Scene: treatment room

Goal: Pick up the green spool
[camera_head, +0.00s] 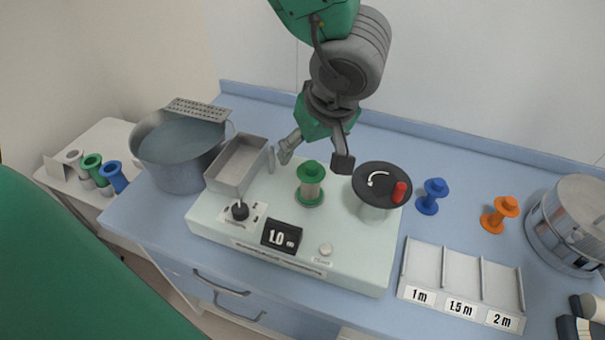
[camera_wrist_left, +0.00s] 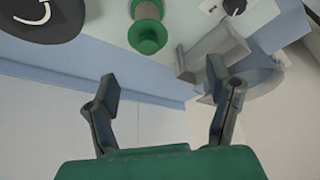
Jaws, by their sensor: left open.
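The green spool (camera_head: 311,184) stands upright on the white machine (camera_head: 340,238), with green flanges and a pale wound middle. My left gripper (camera_head: 314,160) is open and empty, above and just behind the spool in the head view. In the left wrist view the spool (camera_wrist_left: 148,28) shows at the top, beyond and between the two spread fingers (camera_wrist_left: 158,90), and apart from them. My right gripper is not in view.
A black crank disc (camera_head: 375,180) with a red knob stands right of the spool, and a metal tray (camera_head: 238,163) left of it. A blue spool (camera_head: 432,196), an orange spool (camera_head: 499,214), a labelled sorter (camera_head: 462,283) and a steel drum (camera_head: 570,222) are farther right. A grey pot (camera_head: 178,155) stands left.

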